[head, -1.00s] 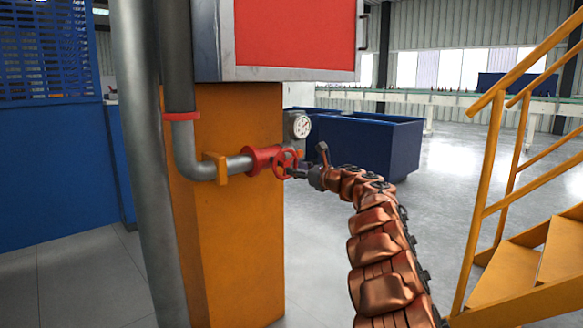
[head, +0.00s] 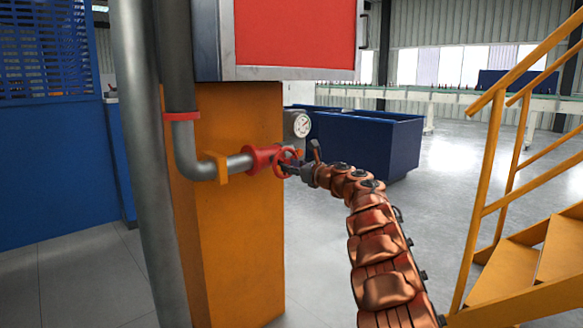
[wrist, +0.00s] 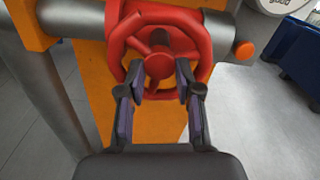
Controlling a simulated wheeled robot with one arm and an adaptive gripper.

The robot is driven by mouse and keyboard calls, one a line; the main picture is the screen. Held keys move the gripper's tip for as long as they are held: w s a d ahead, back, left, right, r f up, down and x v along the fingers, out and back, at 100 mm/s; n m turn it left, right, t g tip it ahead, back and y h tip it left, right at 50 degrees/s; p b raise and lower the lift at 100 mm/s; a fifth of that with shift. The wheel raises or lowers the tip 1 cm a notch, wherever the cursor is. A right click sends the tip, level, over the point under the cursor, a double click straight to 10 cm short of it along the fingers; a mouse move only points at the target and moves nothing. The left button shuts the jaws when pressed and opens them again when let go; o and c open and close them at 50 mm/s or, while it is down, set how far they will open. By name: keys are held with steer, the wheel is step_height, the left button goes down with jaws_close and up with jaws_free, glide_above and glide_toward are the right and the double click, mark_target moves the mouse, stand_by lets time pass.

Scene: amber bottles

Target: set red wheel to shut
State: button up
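The red wheel (head: 281,161) is a spoked handwheel on a red valve body, set in a grey pipe at the front of an orange column. It fills the top middle of the wrist view, with its round hub (wrist: 159,65) facing me. My gripper (wrist: 159,78) is at the wheel, with its two fingers apart and the lower part of the hub and a spoke between them. The fingertips overlap the wheel's lower half; I cannot tell whether they touch it. In the head view my gripper (head: 290,166) covers part of the wheel's right side.
A pressure gauge (head: 300,125) sits just above and behind the wheel. The orange column (head: 235,250) and a grey vertical pipe (head: 142,180) stand to the left. A blue bin (head: 375,145) is behind my arm. Yellow stairs with railings (head: 520,240) are on the right.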

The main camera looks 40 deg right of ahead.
jaws_close()
steer(key=m+p, duration=0.6)
steer(key=m, duration=0.1)
steer(key=m+p, duration=0.7)
steer(key=m, duration=0.1)
steer(key=m+p, duration=0.7)
steer(key=shift+a+r+m, duration=0.25)
steer(key=shift+m, duration=0.15)
steer(key=shift+p, duration=0.3)
steer(key=shift+f, duration=0.1)
